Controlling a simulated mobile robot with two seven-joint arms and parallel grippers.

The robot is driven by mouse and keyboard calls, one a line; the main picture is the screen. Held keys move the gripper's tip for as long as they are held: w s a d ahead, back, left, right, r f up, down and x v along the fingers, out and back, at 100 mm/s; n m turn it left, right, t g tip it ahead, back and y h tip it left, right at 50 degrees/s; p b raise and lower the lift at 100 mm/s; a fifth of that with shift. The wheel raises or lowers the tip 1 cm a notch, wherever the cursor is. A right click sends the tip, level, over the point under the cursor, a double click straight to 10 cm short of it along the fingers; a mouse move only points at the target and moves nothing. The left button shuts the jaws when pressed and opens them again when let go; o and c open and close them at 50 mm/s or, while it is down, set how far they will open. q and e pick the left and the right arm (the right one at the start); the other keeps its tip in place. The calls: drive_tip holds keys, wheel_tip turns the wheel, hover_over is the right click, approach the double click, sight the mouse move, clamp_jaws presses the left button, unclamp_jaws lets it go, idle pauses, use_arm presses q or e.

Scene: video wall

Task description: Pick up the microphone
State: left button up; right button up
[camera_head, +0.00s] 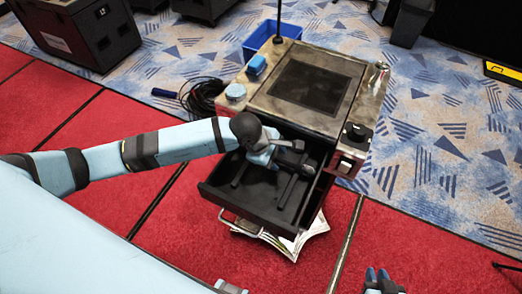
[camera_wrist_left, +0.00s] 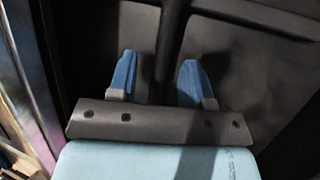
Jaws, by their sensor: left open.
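My left gripper (camera_head: 262,154) is open and reaches down into the pulled-out black drawer (camera_head: 245,206). Its two blue fingers also show in the left wrist view (camera_wrist_left: 158,80), with a dark rod (camera_wrist_left: 170,40) running between them; the rod may be the microphone's handle, and its ends are hidden. In the head view, slim dark rod-like shapes (camera_head: 287,190) lie in the drawer. I cannot tell clearly which is the microphone. My right gripper (camera_head: 378,275) is at the bottom edge of the head view, with its blue fingertips apart and nothing between them.
The drawer belongs to a worn metal cabinet (camera_head: 367,105) with a dark panel (camera_head: 310,85) on top. Papers (camera_head: 300,243) lie under the drawer. Black cases (camera_head: 75,30) stand at the back left.

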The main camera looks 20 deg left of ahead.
use_arm(q)
drive_tip(key=shift+c, duration=0.4)
clamp_jaws()
